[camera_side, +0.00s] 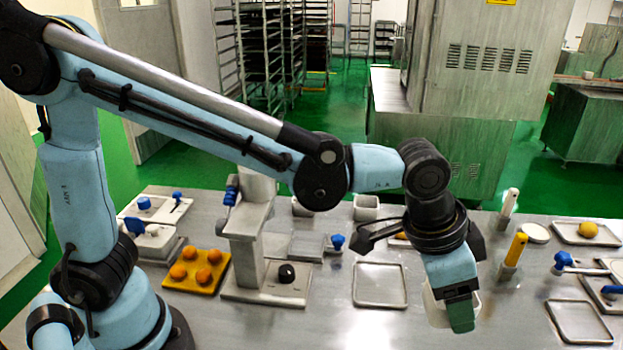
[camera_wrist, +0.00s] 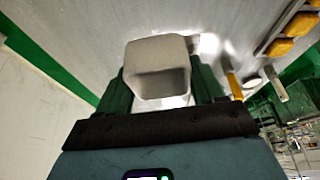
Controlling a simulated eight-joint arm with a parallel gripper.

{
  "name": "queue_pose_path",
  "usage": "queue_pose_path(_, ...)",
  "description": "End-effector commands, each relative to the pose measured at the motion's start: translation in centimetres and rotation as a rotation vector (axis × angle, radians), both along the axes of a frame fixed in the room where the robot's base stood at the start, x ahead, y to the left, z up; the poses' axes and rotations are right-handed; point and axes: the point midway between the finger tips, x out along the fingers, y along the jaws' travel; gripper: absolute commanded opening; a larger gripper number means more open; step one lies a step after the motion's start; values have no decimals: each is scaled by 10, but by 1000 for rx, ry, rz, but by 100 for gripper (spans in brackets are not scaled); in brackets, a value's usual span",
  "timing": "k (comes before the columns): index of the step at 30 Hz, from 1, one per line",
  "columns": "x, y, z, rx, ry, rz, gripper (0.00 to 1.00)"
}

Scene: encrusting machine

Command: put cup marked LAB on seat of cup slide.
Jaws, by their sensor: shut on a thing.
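My gripper (camera_side: 459,309) is shut on a pale grey, square-sided cup (camera_side: 436,310), low over the front right of the steel table. In the wrist view the cup (camera_wrist: 158,69) sits between the two green fingers of my gripper (camera_wrist: 163,88), its squarish end facing the camera. No LAB marking can be read on it. A flat grey slide with a blue knob (camera_side: 337,241) stands by the column machine, left of my gripper; it looks like the cup slide. Its seat cannot be made out clearly. Two other pale cups stand behind, one open-topped (camera_side: 366,207), one partly hidden (camera_side: 302,208).
An empty tray (camera_side: 380,286) lies left of my gripper. A yellow-handled tool (camera_side: 516,250) and a white-handled one (camera_side: 508,203) stand upright to the right. An orange tray (camera_side: 196,282) holds several balls. Another tray (camera_side: 579,324) lies front right. The front middle table is clear.

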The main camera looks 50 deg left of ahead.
Motion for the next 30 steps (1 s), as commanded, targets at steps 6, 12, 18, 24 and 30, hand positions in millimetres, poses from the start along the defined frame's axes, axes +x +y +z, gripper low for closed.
queue_pose_path(6,-12,-37,-12,0,0,-89,33)
queue_pose_path(12,10,-27,-29,0,0,-92,33)
queue_pose_path(18,47,-5,-54,0,0,-90,33)
queue_pose_path(24,76,12,-75,0,0,-93,33)
queue_pose_path(30,87,19,-84,0,0,-96,33)
